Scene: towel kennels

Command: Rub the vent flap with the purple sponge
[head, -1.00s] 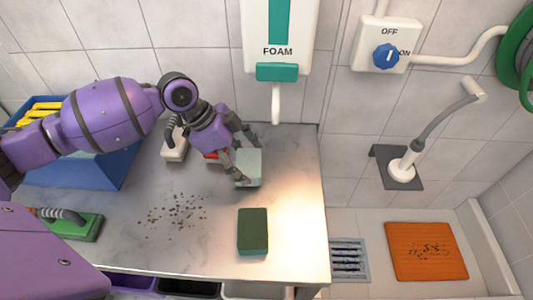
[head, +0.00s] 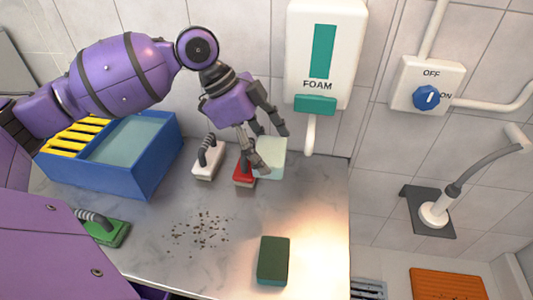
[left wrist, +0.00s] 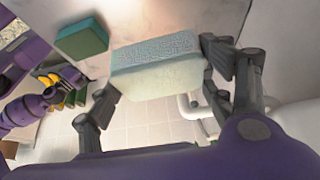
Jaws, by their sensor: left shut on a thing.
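My left gripper (head: 272,148) is shut on a pale sponge block (head: 270,157) at the back of the counter, below the foam dispenser. In the left wrist view the block (left wrist: 155,60) sits between the two fingers; its speckled face is light blue and its other part pale green. I see no block that is clearly purple. I cannot make out a vent flap; a floor grate (head: 368,290) is partly cut off at the bottom edge.
The counter holds a dark green sponge (head: 273,262), a red brush (head: 244,175), a white brush (head: 208,162), a green brush (head: 105,232), a blue tub (head: 150,165) and scattered dark crumbs (head: 200,233). The foam dispenser (head: 325,55) and switch box (head: 427,85) are on the wall.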

